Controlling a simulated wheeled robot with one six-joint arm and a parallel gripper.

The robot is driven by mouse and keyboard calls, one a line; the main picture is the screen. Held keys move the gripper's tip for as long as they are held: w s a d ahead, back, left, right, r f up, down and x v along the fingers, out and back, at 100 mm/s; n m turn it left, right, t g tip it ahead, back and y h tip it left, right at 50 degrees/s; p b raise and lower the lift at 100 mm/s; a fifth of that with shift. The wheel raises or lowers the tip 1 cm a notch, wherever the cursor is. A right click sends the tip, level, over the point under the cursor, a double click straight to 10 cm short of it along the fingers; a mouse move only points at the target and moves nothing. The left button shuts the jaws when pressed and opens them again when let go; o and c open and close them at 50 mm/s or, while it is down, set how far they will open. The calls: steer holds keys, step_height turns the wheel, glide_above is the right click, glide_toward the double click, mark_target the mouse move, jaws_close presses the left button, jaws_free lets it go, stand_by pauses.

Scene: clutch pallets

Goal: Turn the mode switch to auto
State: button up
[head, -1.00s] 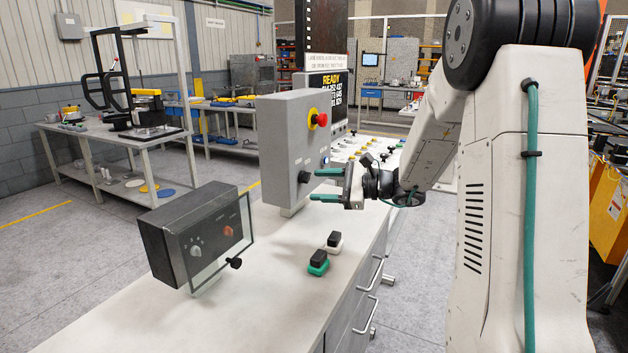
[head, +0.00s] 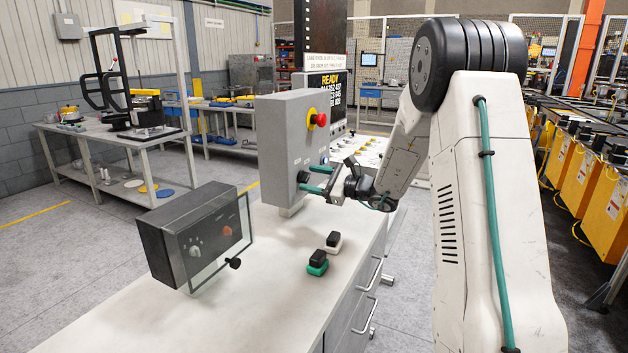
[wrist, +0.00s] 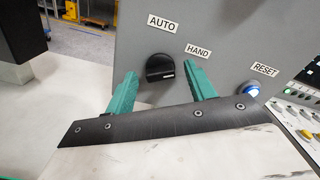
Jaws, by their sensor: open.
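The mode switch is a black rotary knob (wrist: 160,67) on the grey control box (head: 284,122). In the wrist view its white mark points right, toward the HAND label (wrist: 198,51); the AUTO label (wrist: 162,23) is above it. My gripper (head: 309,179) is open. In the wrist view its two green fingers (wrist: 160,88) stand to the left and right of the knob, apart from it. In the head view the fingers reach to the box's front face and partly hide the knob (head: 302,177).
A blue-lit RESET button (wrist: 252,88) is right of the knob. A red emergency stop (head: 320,119) is higher on the box. A dark box with a clear cover (head: 203,240) stands at front left. Two small button blocks (head: 318,264) lie on the white bench (head: 262,290).

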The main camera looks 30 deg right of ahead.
steer(key=c, duration=1)
steer(key=shift+n, duration=0.4)
steer(key=n, duration=0.5)
steer(key=shift+n, duration=0.3)
steer(key=n, duration=0.5)
steer(key=shift+f+n, duration=0.15)
steer(key=shift+n, duration=0.15)
